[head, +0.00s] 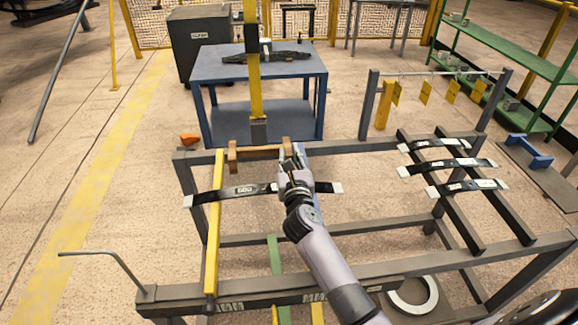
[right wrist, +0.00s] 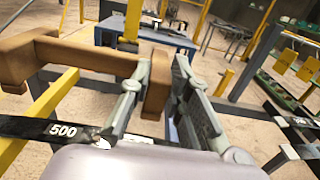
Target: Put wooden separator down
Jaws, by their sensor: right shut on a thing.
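The wooden separator (head: 258,153) is a brown bar with a short block at each end. It also fills the upper left of the right wrist view (right wrist: 95,59). My right gripper (head: 292,155) is shut on its right end block, with one finger on each side in the right wrist view (right wrist: 165,80). The separator is at the rack's back bar, above a black leaf spring (head: 240,191) marked 500. I cannot tell whether it touches the rack. My left gripper is not in view.
The grey rack frame (head: 350,277) has a yellow bar (head: 213,225) on its left. Several black springs (head: 447,165) lie across rails at the right. A blue table (head: 225,65) stands behind, and a yellow post (head: 254,90) rises behind the separator.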

